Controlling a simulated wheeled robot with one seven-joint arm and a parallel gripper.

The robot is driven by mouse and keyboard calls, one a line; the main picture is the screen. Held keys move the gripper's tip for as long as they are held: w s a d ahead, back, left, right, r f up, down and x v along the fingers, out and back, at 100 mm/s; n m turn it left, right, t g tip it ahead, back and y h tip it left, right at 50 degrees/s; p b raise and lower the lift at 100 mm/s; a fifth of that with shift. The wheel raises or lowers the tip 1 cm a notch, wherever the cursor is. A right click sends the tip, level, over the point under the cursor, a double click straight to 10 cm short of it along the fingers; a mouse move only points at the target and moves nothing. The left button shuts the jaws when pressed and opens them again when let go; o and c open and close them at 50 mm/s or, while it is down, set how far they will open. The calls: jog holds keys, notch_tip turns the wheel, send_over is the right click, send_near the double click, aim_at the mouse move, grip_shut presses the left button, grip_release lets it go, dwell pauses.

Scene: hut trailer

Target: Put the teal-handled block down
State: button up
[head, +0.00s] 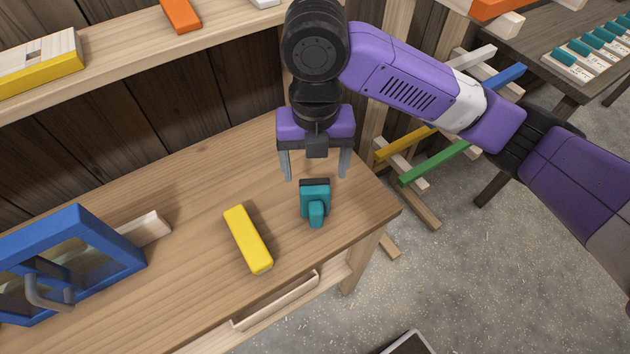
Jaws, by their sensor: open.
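The teal-handled block (315,203) rests on the wooden table (195,200) near its right end, with its teal handle toward the viewer and a dark part at its back. My gripper (315,177) hangs over the table with its two grey fingers spread wide. The fingertips are just behind the block in the picture, one to each side of its dark end, and nothing is held between them. I cannot tell the exact height of the fingertips above the table.
A yellow bar (248,240) lies left of the block. A blue frame (75,262) stands at the table's left. A shelf (120,60) runs along the back wall. Coloured bars (435,161) stick out right of the table. The table's right edge is close to the block.

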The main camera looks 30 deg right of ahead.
notch_tip(320, 180, up, 4)
jog(key=shift+f, duration=0.25)
jog(key=shift+a, duration=0.1)
